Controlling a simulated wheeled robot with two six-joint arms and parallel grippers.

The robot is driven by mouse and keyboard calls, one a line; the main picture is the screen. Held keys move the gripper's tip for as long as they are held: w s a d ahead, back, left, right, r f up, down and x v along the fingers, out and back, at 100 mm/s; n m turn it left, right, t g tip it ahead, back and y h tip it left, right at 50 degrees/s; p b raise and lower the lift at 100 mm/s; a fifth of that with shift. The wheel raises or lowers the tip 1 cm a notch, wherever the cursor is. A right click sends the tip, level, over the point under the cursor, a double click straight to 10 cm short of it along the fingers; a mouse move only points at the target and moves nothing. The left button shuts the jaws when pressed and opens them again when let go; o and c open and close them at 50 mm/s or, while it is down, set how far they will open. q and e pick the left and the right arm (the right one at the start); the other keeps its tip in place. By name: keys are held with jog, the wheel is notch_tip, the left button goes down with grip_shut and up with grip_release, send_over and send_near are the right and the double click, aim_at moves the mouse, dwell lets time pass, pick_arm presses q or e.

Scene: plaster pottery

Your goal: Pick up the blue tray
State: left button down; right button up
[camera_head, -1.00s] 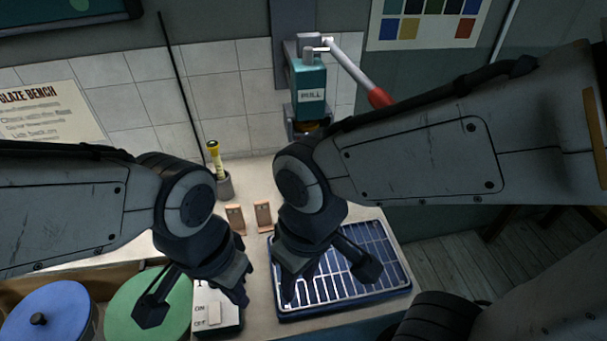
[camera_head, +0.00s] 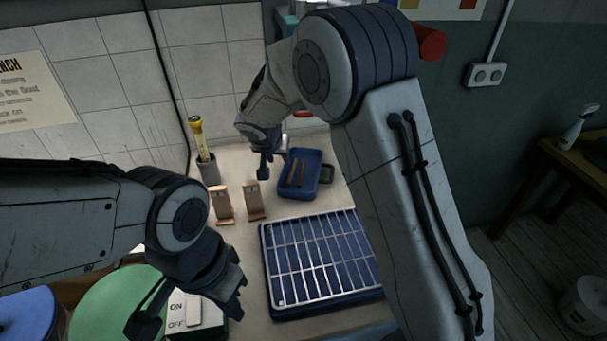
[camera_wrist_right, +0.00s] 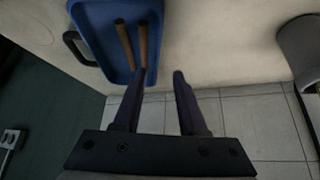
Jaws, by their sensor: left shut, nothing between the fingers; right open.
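A small blue tray (camera_head: 300,188) with a dark handle on its right side lies on the bench in the head view, behind the wire rack. Two brown sticks (camera_head: 296,172) lie in it. My right gripper (camera_head: 272,156) is open at the tray's left rear side. In the right wrist view the tray (camera_wrist_right: 98,32) is at upper left. One finger of the right gripper (camera_wrist_right: 160,73) overlaps the tray's edge there and the other is clear of it; contact cannot be told. My left gripper (camera_head: 226,288) is shut and empty, low by the switch box.
A wire rack (camera_head: 318,258) on a larger blue base fills the bench front. Two wooden stands (camera_head: 254,201) and a grey cup (camera_head: 210,172) holding a yellow-topped tool are left of the tray. A switch box (camera_head: 200,312) and green lid (camera_head: 105,305) are at lower left.

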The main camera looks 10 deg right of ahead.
aim_at(284, 166)
jog(key=x, duration=0.2)
jog(key=p+x, duration=0.1)
jog(key=x, duration=0.2)
jog(key=shift+s+d, duration=0.1)
jog(key=shift+d, duration=0.1)
jog(key=shift+w+f, duration=0.25)
jog(key=shift+f, duration=0.15)
grip_shut()
dwell(0.9)
